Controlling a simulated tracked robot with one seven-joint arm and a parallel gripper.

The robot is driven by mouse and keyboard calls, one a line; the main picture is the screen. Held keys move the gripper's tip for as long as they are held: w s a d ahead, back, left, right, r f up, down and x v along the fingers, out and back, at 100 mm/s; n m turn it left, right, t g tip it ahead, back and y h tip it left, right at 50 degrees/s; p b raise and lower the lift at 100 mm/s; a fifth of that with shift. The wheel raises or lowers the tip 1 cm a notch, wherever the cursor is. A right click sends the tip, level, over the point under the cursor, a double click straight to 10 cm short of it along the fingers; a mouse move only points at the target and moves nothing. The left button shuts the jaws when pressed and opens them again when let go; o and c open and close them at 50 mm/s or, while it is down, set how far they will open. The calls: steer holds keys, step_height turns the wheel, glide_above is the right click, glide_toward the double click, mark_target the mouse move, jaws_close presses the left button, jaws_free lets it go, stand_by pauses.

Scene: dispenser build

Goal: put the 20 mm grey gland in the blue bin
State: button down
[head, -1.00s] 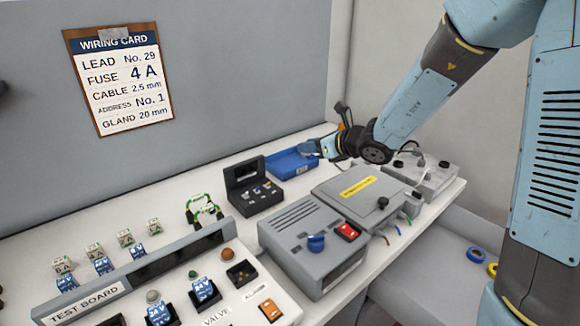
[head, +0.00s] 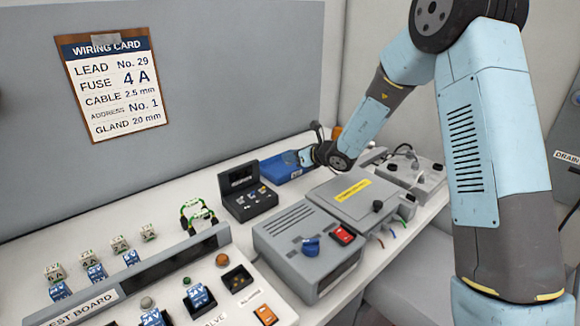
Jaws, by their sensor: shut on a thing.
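The blue bin (head: 283,176) stands at the back of the bench, right of a small black box. My gripper (head: 298,157) is over the bin's right back part, pointing left and close to its rim. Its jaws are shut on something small. The held thing is hidden or too small here to tell its colour or size. I see no grey gland lying loose on the bench. The bin's inside is partly covered by my gripper, and I cannot tell what lies in it.
The black box (head: 250,204) with small parts stands left of the bin. A grey dispenser unit (head: 300,247) and a grey lidded box (head: 352,198) stand in front. A grey device with cables (head: 412,178) is at right. The test board (head: 150,285) fills the lower left.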

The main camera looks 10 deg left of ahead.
steer(key=shift+w+a+f, duration=0.25)
steer(key=shift+w+f, duration=0.35)
steer(key=shift+f, duration=1.65)
steer(key=shift+f, duration=0.1)
steer(key=c, duration=0.9)
jaws_free()
steer(key=v, duration=1.2)
steer(key=shift+s, duration=0.1)
